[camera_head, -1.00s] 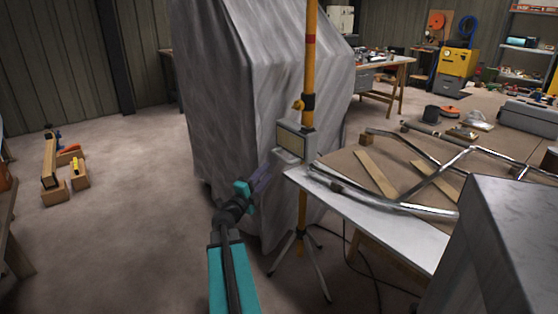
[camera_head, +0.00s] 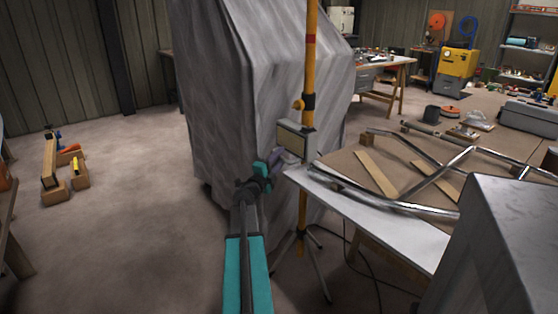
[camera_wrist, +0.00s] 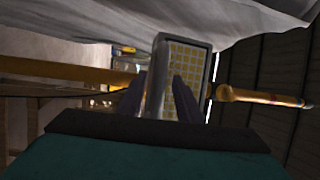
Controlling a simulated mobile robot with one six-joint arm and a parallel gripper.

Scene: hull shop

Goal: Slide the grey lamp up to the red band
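The grey lamp (camera_head: 293,139) has a pale gridded face and sits partway up a yellow pole (camera_head: 310,70). The red band (camera_head: 311,39) is on the pole well above the lamp. A dark collar with an orange knob (camera_head: 298,104) is on the pole just above the lamp. My gripper (camera_head: 277,160) is at the lamp's lower left edge. In the wrist view the lamp (camera_wrist: 193,65) lies just beyond my gripper (camera_wrist: 157,85); the fingers are apart, one overlapping the lamp's face. Contact cannot be told.
A large grey covered shape (camera_head: 235,90) stands close behind the pole and my gripper. A table (camera_head: 400,232) with bent metal tubes (camera_head: 420,208) and wood strips is close on the right. The pole's tripod legs (camera_head: 318,272) spread below.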

